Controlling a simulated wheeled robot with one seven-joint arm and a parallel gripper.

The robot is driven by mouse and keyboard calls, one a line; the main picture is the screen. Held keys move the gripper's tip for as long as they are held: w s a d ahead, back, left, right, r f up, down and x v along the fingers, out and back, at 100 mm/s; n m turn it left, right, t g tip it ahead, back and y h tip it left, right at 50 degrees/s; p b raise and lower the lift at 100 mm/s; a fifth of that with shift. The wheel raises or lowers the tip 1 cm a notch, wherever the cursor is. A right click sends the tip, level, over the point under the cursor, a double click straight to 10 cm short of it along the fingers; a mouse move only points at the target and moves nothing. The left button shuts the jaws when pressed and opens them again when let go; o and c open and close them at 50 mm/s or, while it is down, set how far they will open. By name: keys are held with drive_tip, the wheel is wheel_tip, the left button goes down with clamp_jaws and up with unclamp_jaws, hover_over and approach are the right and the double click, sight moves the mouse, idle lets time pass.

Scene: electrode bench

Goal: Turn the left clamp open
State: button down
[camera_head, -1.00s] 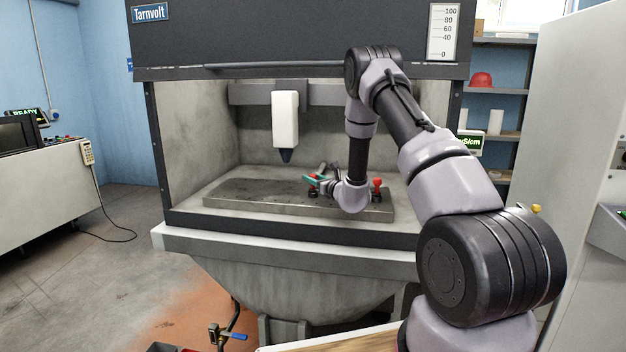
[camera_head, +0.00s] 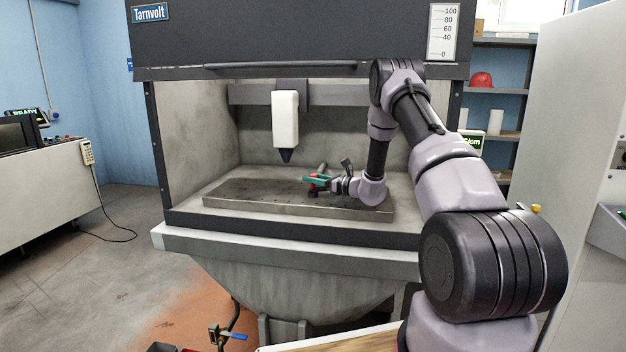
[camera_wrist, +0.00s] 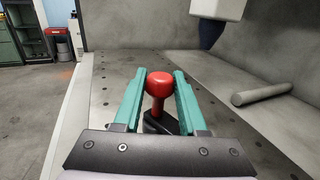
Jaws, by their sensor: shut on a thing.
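The left clamp has a red ball-topped handle (camera_wrist: 159,82) on a dark base (camera_wrist: 165,122), on the bench plate inside the machine. In the wrist view the handle stands between the two green fingers of my gripper (camera_wrist: 158,88), which is shut on it. In the head view my gripper (camera_head: 318,181) reaches the clamp from the right, and only bits of red and the dark base (camera_head: 313,194) show under the fingers. The right clamp is hidden behind my arm in the head view.
The left part of the grey plate (camera_head: 250,190) is clear. Tank walls enclose the sides and back.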

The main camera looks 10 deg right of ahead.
drive_tip(key=c, duration=0.5)
unclamp_jaws()
drive_tip(key=shift+d, duration=0.1)
drive_tip(key=v, duration=1)
drive_tip(key=shift+s+d+r, duration=0.1)
drive_tip(key=shift+s+d, duration=0.1)
drive_tip(key=shift+s, duration=0.1)
